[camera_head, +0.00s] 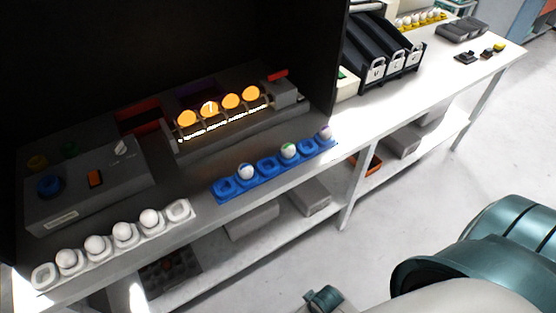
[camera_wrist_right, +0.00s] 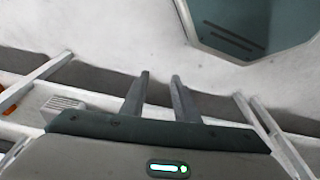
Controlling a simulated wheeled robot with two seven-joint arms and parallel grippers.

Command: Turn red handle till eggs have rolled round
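The red handle (camera_head: 278,74) sticks out at the right end of the grey candling unit, beside a small grey box. Several eggs (camera_head: 209,108) glow orange in a row on rollers along the unit (camera_head: 235,136). My right gripper (camera_wrist_right: 160,80) shows in the right wrist view with its two fingers apart and nothing between them, over the floor in front of the bench. In the head view, only parts of an arm of mine show at the lower right, away from the handle. My left gripper cannot be made out.
A white egg tray (camera_head: 43,276) and a blue egg tray (camera_head: 224,188) lie along the bench's front edge, partly filled. A control box (camera_head: 82,190) stands at left. Dark walls enclose the unit. Black sloping chutes (camera_head: 382,50) stand at right; bench (camera_head: 430,75) is clear before them.

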